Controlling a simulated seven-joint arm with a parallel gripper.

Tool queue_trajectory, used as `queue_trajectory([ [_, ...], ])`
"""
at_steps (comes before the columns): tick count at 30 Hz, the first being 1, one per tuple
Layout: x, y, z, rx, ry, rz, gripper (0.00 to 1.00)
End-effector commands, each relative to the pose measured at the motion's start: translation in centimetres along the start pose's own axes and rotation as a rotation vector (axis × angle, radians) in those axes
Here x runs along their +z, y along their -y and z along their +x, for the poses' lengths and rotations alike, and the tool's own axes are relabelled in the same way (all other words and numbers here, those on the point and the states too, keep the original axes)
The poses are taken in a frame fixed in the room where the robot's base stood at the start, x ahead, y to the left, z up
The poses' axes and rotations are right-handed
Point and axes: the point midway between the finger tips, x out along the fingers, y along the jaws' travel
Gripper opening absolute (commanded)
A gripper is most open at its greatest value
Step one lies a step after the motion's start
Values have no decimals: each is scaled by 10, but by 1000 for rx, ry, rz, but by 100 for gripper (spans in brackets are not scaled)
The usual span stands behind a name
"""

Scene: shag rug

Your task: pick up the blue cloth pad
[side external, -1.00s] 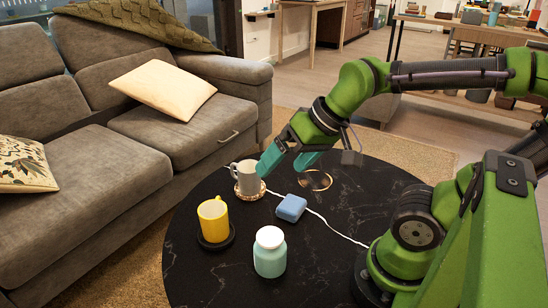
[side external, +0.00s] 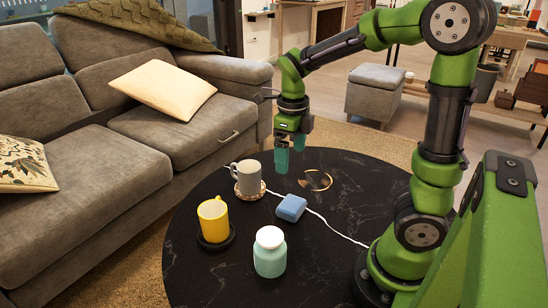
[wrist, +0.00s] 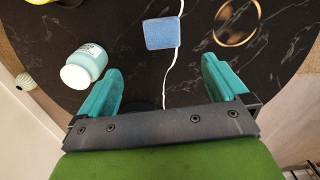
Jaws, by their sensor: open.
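The blue cloth pad (side external: 291,208) lies on the round black table, touching or over a white cord. It also shows in the wrist view (wrist: 163,33), ahead of the fingertips. My gripper (side external: 289,160) has teal fingers and points down above the table's far side, behind the pad in the side view. In the wrist view my gripper (wrist: 162,72) has its two fingers wide apart with nothing between them but table and cord.
The black table (side external: 340,240) also bears a yellow mug (side external: 213,220) on a dark coaster, a grey mug (side external: 248,177) on a patterned coaster, and a mint jar with a white lid (side external: 269,252). A brass-coloured ring (side external: 316,180) lies behind the pad. A grey sofa (side external: 60,180) stands left.

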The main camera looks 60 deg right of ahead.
Motion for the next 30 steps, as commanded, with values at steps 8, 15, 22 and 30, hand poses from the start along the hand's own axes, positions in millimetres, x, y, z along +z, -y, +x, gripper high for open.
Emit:
queue_trajectory([
  [8,-2,-1,28,4,-8,73,100],
  [15,-2,-1,82,4,-10,73,100],
  [22,-2,-1,113,3,-4,71,100],
  [30,-6,3,139,4,-7,73,100],
])
